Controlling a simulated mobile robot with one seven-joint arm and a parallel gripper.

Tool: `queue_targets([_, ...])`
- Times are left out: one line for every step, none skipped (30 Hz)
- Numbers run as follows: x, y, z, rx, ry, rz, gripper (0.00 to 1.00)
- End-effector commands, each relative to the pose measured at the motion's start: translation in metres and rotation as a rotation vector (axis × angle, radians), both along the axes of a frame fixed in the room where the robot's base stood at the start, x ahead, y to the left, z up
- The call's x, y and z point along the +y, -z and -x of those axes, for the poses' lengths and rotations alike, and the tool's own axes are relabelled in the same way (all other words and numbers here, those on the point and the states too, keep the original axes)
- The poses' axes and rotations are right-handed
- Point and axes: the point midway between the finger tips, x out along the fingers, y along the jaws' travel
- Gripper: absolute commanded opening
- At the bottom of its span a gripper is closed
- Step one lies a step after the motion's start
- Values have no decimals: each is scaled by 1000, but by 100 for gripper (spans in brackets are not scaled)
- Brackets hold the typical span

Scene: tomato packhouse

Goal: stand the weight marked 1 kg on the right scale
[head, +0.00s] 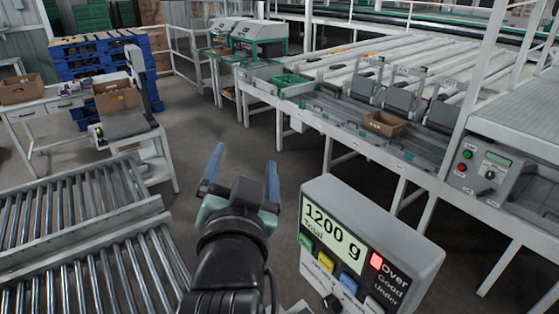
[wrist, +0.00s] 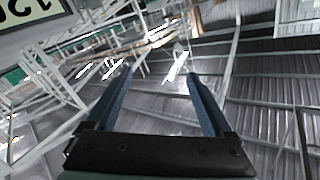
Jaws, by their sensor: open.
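My gripper (head: 243,172) is raised in front of me in the head view, with its two blue fingers wide apart and nothing between them. The fingers also show in the wrist view (wrist: 160,90), empty. A scale display (head: 372,240) stands just right of my gripper; it reads 1200 g, Total, and its red lamp beside "Over" is lit. Part of this display shows at the top left of the wrist view (wrist: 30,12). The platform of this scale is not visible. I see no weight marked 1 kg in either view.
Roller conveyors (head: 90,220) lie at the left. A packing line (head: 350,120) with a brown carton (head: 385,124) runs across the back right. A control box (head: 485,165) is at the far right. A white table (head: 60,104) and blue pallets (head: 100,60) stand back left. Open floor lies between.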

Motion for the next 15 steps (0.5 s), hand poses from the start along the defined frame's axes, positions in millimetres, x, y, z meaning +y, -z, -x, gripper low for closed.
queue_targets([-11, -55, 11, -146, 11, 49, 86])
queue_targets([-17, -83, 19, -223, 19, 83, 86])
queue_targets([-23, -117, 33, -323, 34, 129, 86])
queue_targets([-28, -141, 44, -393, 48, 160, 86])
queue_targets([-32, -162, 56, -460, 64, 192, 86])
queue_targets([-37, -187, 72, -540, 87, 231, 86])
queue_targets([-40, -204, 84, -594, 103, 258, 86])
queue_targets([-43, -217, 95, -640, 120, 282, 86])
queue_targets([-46, -232, 109, -695, 142, 310, 86])
queue_targets([-47, -241, 117, -728, 154, 328, 86])
queue_targets([-48, -249, 125, -757, 167, 343, 86])
queue_targets([-50, -256, 132, -785, 180, 358, 86])
queue_targets([-50, -260, 137, -800, 187, 368, 86])
queue_targets([-51, -263, 140, -811, 192, 373, 86])
queue_targets([-51, -265, 142, -820, 197, 378, 86])
